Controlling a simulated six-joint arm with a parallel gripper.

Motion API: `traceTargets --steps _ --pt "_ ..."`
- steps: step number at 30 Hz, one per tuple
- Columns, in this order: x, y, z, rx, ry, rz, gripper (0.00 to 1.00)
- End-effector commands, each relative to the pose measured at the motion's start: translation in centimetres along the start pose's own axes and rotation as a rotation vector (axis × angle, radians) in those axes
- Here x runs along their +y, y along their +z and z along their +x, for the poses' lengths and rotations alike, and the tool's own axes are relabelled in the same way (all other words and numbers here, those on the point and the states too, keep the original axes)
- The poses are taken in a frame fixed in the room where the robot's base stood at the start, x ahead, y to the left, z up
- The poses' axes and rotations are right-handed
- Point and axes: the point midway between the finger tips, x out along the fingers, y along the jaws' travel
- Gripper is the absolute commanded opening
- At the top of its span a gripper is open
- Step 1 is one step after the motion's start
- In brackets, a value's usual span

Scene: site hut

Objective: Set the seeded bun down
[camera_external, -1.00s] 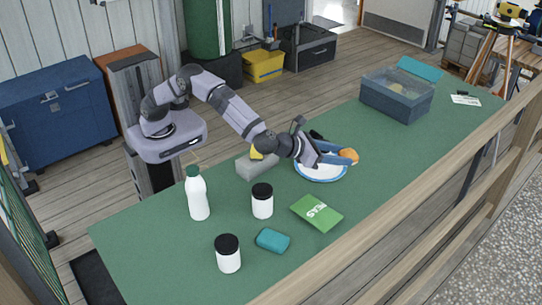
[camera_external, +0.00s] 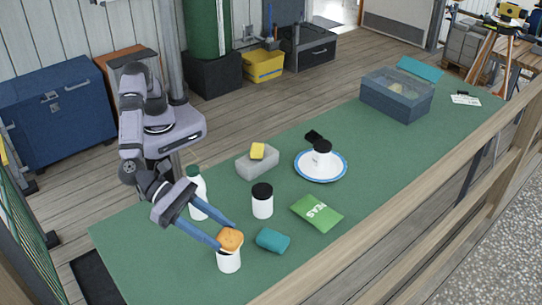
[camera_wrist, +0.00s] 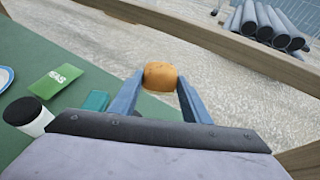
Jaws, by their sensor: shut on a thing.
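The seeded bun (camera_external: 230,238) is round and orange-brown. My gripper (camera_external: 229,241) is shut on it, with a blue finger on each side. In the external view the bun covers the lid of the front white jar (camera_external: 229,263); I cannot tell whether they touch.
A second black-lidded jar (camera_external: 262,203), a teal item (camera_external: 272,240) and a green PEAS packet (camera_external: 316,212) are nearby. A white bottle (camera_external: 195,201) stands behind my arm. A blue-rimmed plate (camera_external: 305,172) holds a small dark-topped white container (camera_external: 322,157). The right half of the table has clear green surface.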

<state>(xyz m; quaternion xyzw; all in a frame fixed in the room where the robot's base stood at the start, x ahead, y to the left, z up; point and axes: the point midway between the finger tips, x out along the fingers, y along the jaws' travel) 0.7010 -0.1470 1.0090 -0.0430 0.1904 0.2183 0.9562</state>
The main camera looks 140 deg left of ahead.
Motion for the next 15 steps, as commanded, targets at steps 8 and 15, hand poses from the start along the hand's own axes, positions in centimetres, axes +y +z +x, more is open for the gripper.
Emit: traceTargets --steps 8,15 --pt "-8.4 -4.9 -10.3 0.0 -0.187 0.079 0.21" --pt "-12.2 -10.3 -20.0 0.0 -0.327 0.139 0.21"
